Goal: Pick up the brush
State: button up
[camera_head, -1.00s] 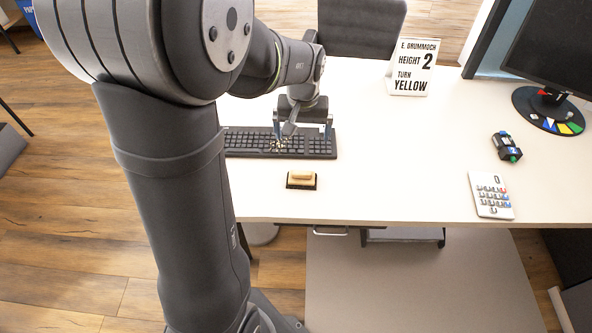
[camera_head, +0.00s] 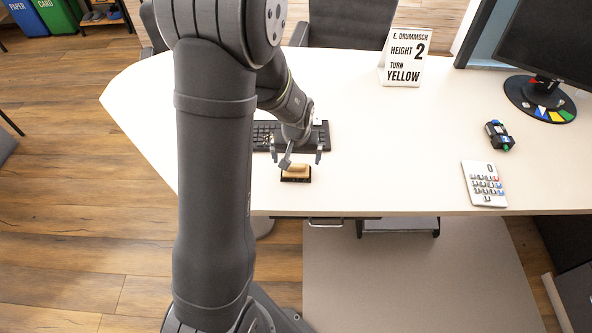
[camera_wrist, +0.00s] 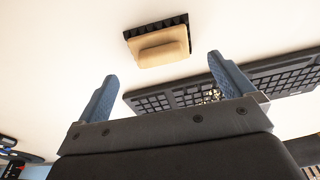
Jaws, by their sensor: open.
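The brush (camera_head: 296,173) is a small tan block with a raised tan grip and a black edge. It lies on the white desk near the front edge, in front of the keyboard. In the wrist view the brush (camera_wrist: 160,45) is whole and unobstructed, just beyond the two blue fingertips. My gripper (camera_head: 297,157) is open and empty above the desk, close to the brush on its keyboard side, with the fingers spread. In the wrist view the brush sits roughly centred between the fingertips (camera_wrist: 162,68), and nothing lies between them.
A black keyboard (camera_head: 325,133) lies just behind the brush, partly hidden by my gripper. A calculator (camera_head: 484,184), a small dark device (camera_head: 499,136), a sign (camera_head: 405,58) and a monitor (camera_head: 548,45) stand to the right. The desk between the brush and calculator is clear.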

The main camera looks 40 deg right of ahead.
aim_at(296, 164)
jog(key=shift+w+d+f, duration=0.1)
jog(key=shift+w+f, duration=0.05)
jog(key=shift+f, duration=1.2)
jog(key=shift+w+d+f, duration=0.1)
jog(key=shift+f, duration=1.2)
jog(key=c, duration=1.1)
jog(key=shift+r, duration=0.15)
jog(key=shift+r, duration=0.5)
jog(key=r, duration=0.3)
jog(key=shift+s+d+r, duration=0.1)
jog(key=shift+s+r, duration=0.15)
jog(key=shift+s, duration=0.15)
jog(key=s+r, duration=0.2)
jog(key=s, duration=0.1)
jog(key=s+r, duration=0.2)
jog(key=s, duration=0.2)
jog(key=s+r, duration=0.2)
jog(key=s, duration=0.2)
jog(key=shift+d+r, duration=0.1)
jog(key=shift+r, duration=0.05)
